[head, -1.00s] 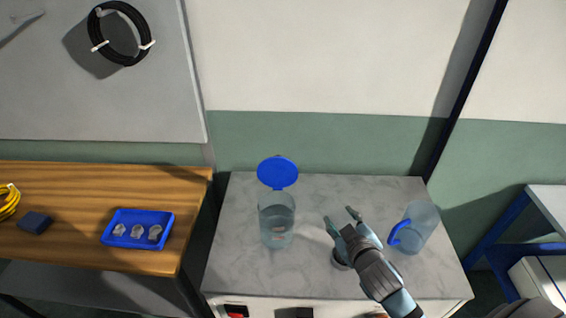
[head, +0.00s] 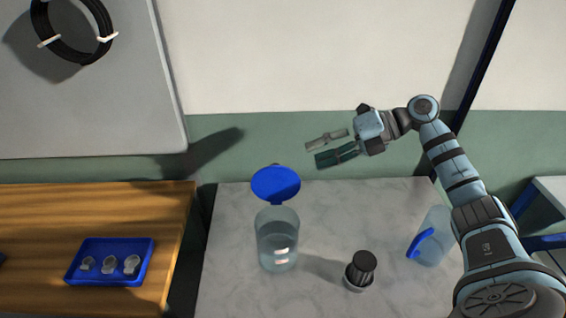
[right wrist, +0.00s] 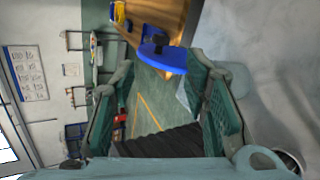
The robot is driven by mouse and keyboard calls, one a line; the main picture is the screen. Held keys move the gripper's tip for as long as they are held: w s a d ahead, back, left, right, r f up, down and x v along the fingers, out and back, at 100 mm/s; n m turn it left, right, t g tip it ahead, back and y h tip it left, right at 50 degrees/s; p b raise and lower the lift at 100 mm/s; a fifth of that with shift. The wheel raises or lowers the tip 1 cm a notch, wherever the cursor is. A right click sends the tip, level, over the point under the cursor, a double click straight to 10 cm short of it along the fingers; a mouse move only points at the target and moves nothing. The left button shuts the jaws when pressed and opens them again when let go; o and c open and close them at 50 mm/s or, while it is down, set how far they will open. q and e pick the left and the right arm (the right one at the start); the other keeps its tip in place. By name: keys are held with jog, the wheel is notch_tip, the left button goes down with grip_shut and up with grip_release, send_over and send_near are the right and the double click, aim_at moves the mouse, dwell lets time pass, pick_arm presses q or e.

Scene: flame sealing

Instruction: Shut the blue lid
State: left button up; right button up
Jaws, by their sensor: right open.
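The blue lid (head: 276,184) stands raised on its hinge at the back of a clear jar (head: 277,240) on the grey marbled worktop. The jar holds some clear liquid. My right gripper (head: 318,150) is open and empty, above and to the right of the lid in the head view, fingers pointing left. The right wrist view shows the lid (right wrist: 163,57) beyond the two spread fingers, apart from them. My left gripper is in neither view.
A black-knobbed burner or small device (head: 361,268) stands on the worktop right of the jar. A clear jug with a blue handle (head: 433,237) is farther right. A blue tray (head: 110,262) with several small pieces lies on the wooden table (head: 40,215) at left.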

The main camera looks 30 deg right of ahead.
aim_at(276, 180)
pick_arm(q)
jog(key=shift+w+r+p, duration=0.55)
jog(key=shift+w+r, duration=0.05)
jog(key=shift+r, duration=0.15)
pick_arm(e)
jog(key=x, duration=0.9)
jog(key=shift+w+a, duration=0.2)
jog(key=shift+w, duration=0.25)
jog(key=shift+f, duration=0.2)
grip_shut()
